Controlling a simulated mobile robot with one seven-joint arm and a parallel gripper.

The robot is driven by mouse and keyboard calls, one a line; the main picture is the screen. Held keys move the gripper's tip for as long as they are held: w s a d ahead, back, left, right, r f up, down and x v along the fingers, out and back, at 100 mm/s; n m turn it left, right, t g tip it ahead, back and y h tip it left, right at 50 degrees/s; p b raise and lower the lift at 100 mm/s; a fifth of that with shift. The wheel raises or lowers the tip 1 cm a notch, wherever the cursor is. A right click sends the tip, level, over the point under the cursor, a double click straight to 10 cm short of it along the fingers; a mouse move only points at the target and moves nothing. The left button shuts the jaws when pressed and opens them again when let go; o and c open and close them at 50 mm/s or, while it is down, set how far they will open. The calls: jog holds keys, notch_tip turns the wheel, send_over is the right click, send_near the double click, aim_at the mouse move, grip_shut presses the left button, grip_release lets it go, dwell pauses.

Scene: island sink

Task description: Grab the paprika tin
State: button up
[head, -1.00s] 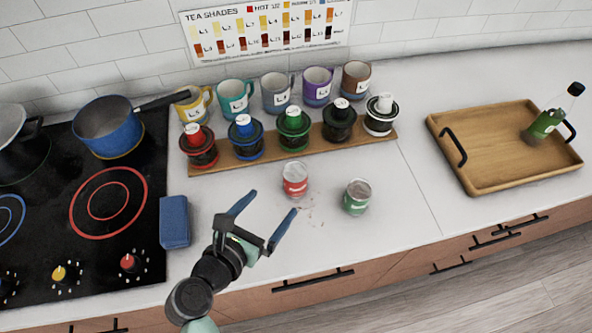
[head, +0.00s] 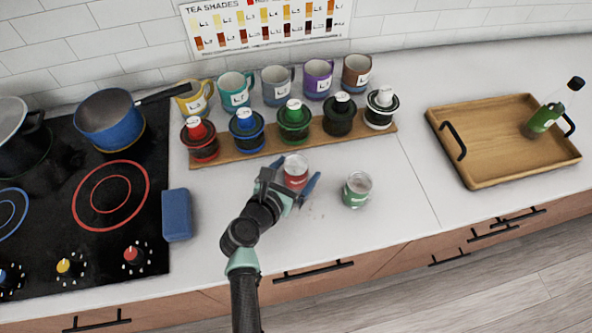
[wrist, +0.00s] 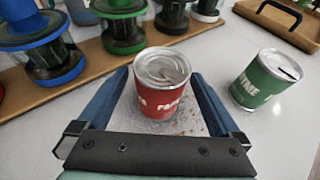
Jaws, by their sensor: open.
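The paprika tin is the red tin (head: 296,170) with a silver lid, upright on the counter in front of the wooden rack. In the wrist view the red tin (wrist: 163,85) stands between the two blue fingers of my gripper (wrist: 160,88), its label partly hidden. In the head view my gripper (head: 295,183) is open around the tin, a finger on each side, and partly covers it. In the wrist view a gap shows beside the tin; whether either finger touches it I cannot tell.
A green tin (head: 357,189) stands just right of my gripper. A blue block (head: 176,214) and the stove (head: 100,200) are left. A wooden tray (head: 480,150) is right.

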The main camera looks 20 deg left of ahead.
jog(key=shift+w, duration=0.15)
jog(key=c, duration=1.5)
